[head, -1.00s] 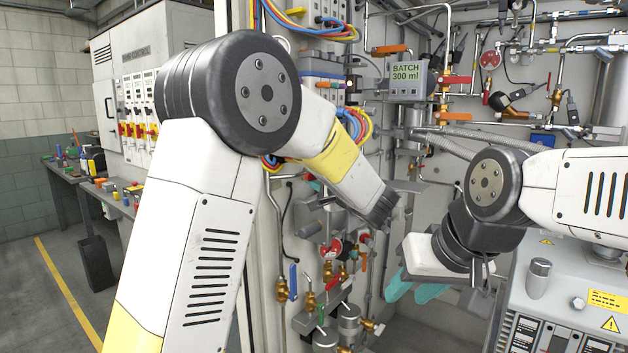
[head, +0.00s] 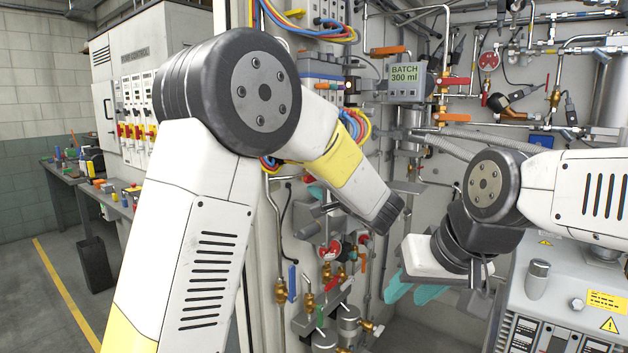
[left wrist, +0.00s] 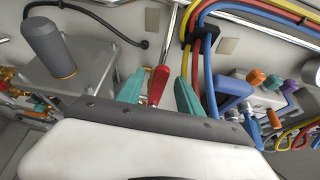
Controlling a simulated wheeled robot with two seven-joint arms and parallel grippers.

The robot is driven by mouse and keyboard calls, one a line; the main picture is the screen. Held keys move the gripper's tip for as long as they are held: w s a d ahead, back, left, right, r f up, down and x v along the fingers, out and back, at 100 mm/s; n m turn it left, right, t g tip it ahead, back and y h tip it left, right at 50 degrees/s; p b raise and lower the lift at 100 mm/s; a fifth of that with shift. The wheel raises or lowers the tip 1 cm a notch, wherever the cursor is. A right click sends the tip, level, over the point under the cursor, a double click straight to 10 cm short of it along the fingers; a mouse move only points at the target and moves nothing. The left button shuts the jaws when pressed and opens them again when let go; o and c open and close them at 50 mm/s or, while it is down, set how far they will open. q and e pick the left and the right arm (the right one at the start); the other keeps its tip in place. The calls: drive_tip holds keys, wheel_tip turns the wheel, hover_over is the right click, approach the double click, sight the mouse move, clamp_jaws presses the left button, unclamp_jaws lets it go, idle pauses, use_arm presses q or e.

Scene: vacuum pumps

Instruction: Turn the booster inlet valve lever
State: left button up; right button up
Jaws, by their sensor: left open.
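The red lever (left wrist: 158,86) shows in the left wrist view, standing between the two teal fingertips of my left gripper (left wrist: 158,91). The fingers are open, one on each side of the lever, with a visible gap on the right side; contact on the left cannot be told. In the head view my left gripper (head: 318,190) is mostly hidden behind my left arm, with only a bit of teal showing. My right gripper (head: 414,289) hangs at the lower right, its teal fingers apart and nothing seen between them.
Blue, red and yellow hoses (left wrist: 210,60) run close to the right of the lever. A grey cylinder on a bracket (left wrist: 50,48) stands to its left. A batch display (head: 405,82) and many pipes and valves cover the wall. A grey machine (head: 570,290) stands at the lower right.

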use_arm(q)
drive_tip(key=shift+s+d, duration=0.1)
drive_tip(key=shift+s, duration=0.1)
drive_tip(key=shift+v, duration=2.95)
drive_tip(key=s+a+f+n+g+h, duration=0.1)
drive_tip(key=s+a+f+n+g, duration=0.3)
drive_tip(key=s+a, duration=0.45)
drive_tip(key=s+a+f+n+g+h, duration=0.15)
drive_tip(key=s+a+f+g, duration=0.35)
drive_tip(key=a, duration=0.7)
drive_tip(key=s+d+n+h, duration=0.4)
drive_tip(key=s+n+h, duration=0.2)
drive_tip(key=s, duration=0.7)
drive_tip(key=shift+s+f+g+h, duration=0.2)
drive_tip(key=shift+s+g+h, duration=0.1)
drive_tip(key=shift+h, duration=0.75)
